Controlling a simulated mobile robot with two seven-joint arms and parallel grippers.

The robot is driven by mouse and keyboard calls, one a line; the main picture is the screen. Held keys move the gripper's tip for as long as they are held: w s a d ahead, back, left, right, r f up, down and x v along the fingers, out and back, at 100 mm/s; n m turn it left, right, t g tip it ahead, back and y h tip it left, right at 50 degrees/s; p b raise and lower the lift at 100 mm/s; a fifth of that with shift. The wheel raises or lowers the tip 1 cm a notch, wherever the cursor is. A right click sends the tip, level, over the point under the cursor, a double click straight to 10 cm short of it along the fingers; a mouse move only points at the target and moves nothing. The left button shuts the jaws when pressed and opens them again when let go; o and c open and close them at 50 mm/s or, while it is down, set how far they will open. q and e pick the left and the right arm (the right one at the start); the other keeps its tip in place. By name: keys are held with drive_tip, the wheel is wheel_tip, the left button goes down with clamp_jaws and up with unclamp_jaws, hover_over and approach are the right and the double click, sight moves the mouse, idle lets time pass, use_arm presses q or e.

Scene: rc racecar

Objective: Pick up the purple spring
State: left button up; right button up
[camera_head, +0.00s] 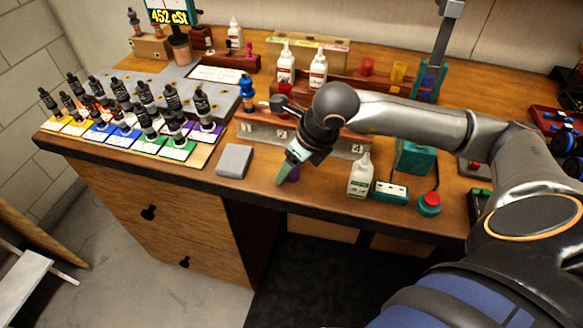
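A small purple object (294,174), which looks like the purple spring, is on the bench near its front edge. It is largely hidden behind my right gripper (284,177). My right arm comes in from the right and reaches over the bench, and the teal fingertips point down at the purple object. I cannot tell whether the fingers touch it or are around it, nor whether they are open or shut. My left gripper is not in view.
A grey block (234,161) lies left of the gripper. A white bottle (361,177), a teal device (389,192) and a red button (429,203) stand to the right. Several dark bottles on coloured cards (178,149) fill the left. A numbered wooden rack (262,133) is behind.

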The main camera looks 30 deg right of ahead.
clamp_jaws()
idle(0.5)
